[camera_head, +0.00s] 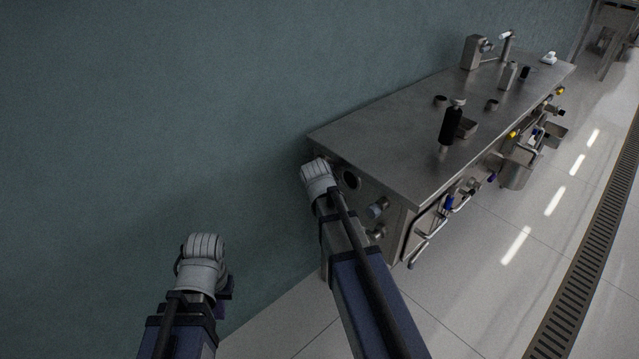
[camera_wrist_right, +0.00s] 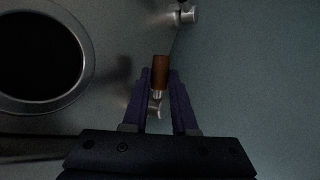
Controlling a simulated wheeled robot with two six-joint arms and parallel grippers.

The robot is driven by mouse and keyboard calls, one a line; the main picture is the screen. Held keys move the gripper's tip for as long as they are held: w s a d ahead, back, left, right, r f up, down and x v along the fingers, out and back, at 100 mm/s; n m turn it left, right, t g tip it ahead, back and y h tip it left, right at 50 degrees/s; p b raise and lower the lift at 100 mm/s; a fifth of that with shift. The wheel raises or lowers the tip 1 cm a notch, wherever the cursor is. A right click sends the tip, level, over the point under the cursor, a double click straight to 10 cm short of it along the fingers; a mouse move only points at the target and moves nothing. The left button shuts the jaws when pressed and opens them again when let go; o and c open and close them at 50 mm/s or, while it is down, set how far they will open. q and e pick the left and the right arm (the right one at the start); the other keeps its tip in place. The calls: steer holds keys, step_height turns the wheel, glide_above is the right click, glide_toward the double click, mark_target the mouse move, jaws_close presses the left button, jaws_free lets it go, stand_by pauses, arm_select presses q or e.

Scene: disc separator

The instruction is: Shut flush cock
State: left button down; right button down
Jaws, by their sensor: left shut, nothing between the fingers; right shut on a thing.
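In the right wrist view, the flush cock shows as a brown cylindrical handle (camera_wrist_right: 160,75) on a short metal stem, close to the grey end panel of the bench. My right gripper (camera_wrist_right: 161,88) is shut on this handle, with one dark purple finger on each side. In the head view the right gripper and the handle are hidden behind my right wrist at the bench's near end. My left gripper (camera_head: 221,306) is low at the left of the head view, mostly hidden by its wrist, shut and empty, away from the bench.
A round dark opening (camera_wrist_right: 40,58) with a metal rim lies left of the handle. A metal fitting (camera_wrist_right: 188,15) sits above it. The steel bench (camera_head: 390,135) carries a black-handled item (camera_head: 451,125) and other fittings. Pipes and valves line its front. The teal wall is close.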

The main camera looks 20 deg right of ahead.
steer(key=t+b, duration=0.1)
steer(key=b, duration=0.1)
steer(key=m+t+b, duration=0.1)
steer(key=t+b, duration=0.1)
steer(key=w+f+t+b, duration=0.1)
steer(key=b, duration=0.1)
steer(key=shift+a+m+t+y+b, duration=0.25)
steer(key=shift+m+t+y+b, duration=0.05)
steer(key=shift+m+y+b, duration=0.1)
steer(key=c, duration=1)
jaws_free()
